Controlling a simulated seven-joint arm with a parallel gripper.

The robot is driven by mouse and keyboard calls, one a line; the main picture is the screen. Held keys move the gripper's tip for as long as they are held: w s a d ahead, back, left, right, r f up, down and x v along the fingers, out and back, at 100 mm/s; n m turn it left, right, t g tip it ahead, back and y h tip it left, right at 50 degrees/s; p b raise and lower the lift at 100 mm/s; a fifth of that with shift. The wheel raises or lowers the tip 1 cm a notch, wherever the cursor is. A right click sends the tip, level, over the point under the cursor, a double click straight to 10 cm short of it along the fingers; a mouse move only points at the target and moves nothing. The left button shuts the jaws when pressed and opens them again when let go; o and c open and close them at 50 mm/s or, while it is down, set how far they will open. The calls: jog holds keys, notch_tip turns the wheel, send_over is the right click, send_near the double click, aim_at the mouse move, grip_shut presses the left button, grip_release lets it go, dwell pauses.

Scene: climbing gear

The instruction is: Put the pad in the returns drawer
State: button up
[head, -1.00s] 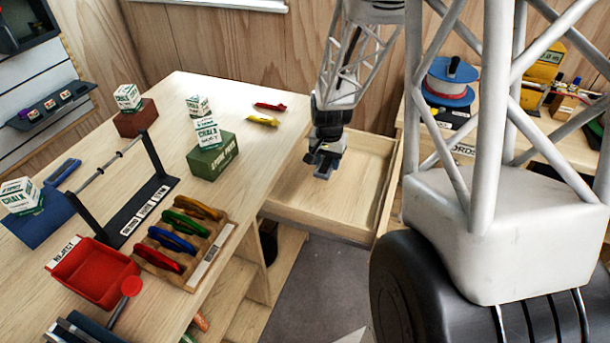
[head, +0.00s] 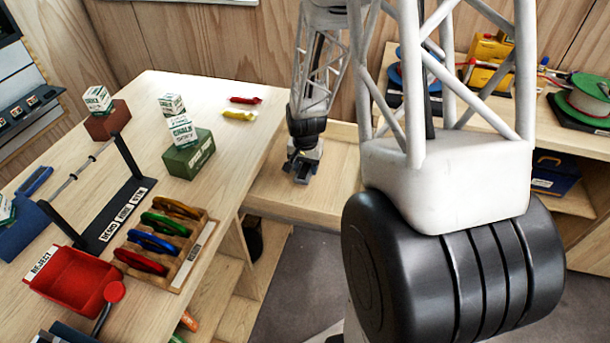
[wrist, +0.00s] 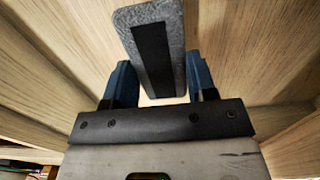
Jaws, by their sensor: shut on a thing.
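The pad (wrist: 150,45) is a grey, felt-like block with a black strip down its middle, seen in the wrist view. My gripper (wrist: 160,84) has its blue fingers on either side of the pad and is shut on it. In the head view my gripper (head: 301,174) points down inside the open wooden drawer (head: 338,180), near its left side. The pad is too small to make out there. Pale drawer wood surrounds the pad in the wrist view; I cannot tell whether the pad touches the floor. My own body hides the drawer's right part.
The workbench (head: 235,143) left of the drawer holds a green block (head: 188,155) with chalk boxes, a rack of coloured rings (head: 165,240), a red reject tray (head: 75,283) and a black bar stand (head: 118,215). A back-right shelf holds a green spool (head: 588,98).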

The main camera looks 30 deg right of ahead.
aim_at(305, 175)
jog(key=shift+f, duration=0.1)
jog(key=shift+f, duration=2.05)
jog(key=shift+f, duration=0.1)
jog(key=o, duration=0.9)
jog(key=shift+r, duration=6.15)
